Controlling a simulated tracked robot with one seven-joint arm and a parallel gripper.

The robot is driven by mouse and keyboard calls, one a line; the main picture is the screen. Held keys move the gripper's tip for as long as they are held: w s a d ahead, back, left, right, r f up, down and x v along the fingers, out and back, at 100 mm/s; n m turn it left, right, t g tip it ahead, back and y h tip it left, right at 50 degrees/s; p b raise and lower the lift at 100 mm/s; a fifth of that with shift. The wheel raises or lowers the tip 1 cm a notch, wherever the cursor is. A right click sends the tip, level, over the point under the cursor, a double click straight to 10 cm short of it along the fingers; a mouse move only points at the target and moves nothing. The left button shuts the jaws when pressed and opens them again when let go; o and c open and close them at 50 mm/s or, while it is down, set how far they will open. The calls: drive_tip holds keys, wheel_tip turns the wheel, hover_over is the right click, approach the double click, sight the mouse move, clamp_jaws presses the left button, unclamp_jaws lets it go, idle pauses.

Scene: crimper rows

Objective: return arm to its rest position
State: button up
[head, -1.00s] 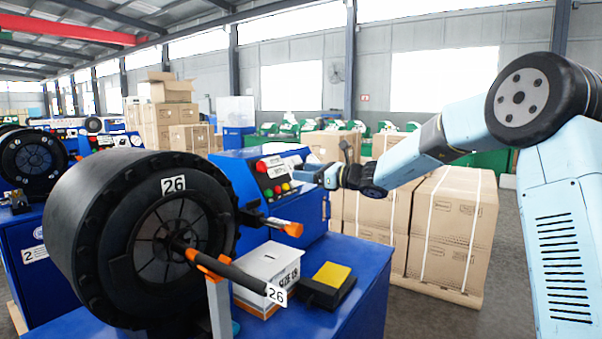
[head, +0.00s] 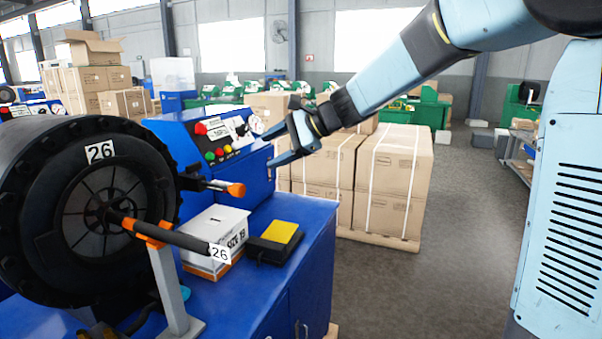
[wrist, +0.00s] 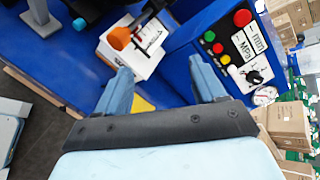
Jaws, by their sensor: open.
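My arm reaches in from the upper right in the head view. My gripper (head: 278,145) hangs in front of the right side of the blue control panel (head: 225,140), apart from it as far as I can tell. In the wrist view my gripper (wrist: 163,88) shows two blue fingers spread apart with nothing between them. Beyond the fingers lie the white box (wrist: 138,45) and the panel with its red, green and yellow buttons (wrist: 215,47).
The black crimper marked 26 (head: 125,215) stands on the blue bench (head: 300,215) at left, with a hose, a white box (head: 215,232) and a yellow-topped pedal (head: 278,237). Strapped cartons (head: 395,180) stand behind. The grey floor (head: 455,240) at right is clear.

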drive_tip(key=s+d+f+n+t+h, duration=0.1)
drive_tip(key=s+d+f+n+h, duration=0.1)
drive_tip(key=s+d, duration=0.7)
drive_tip(key=s+d+f+n+h, duration=0.2)
drive_tip(key=s+d+n+h, duration=0.3)
drive_tip(key=s+d, duration=0.4)
drive_tip(key=s+d+f+n+t+h, duration=0.1)
drive_tip(key=s+d+f+n+h, duration=0.1)
drive_tip(key=s+d, duration=0.7)
drive_tip(key=d+n+h, duration=0.1)
drive_tip(key=d+h, duration=0.1)
drive_tip(key=shift+d+f+t, duration=0.15)
drive_tip(key=shift+d+t, duration=0.15)
drive_tip(key=shift+d, duration=0.05)
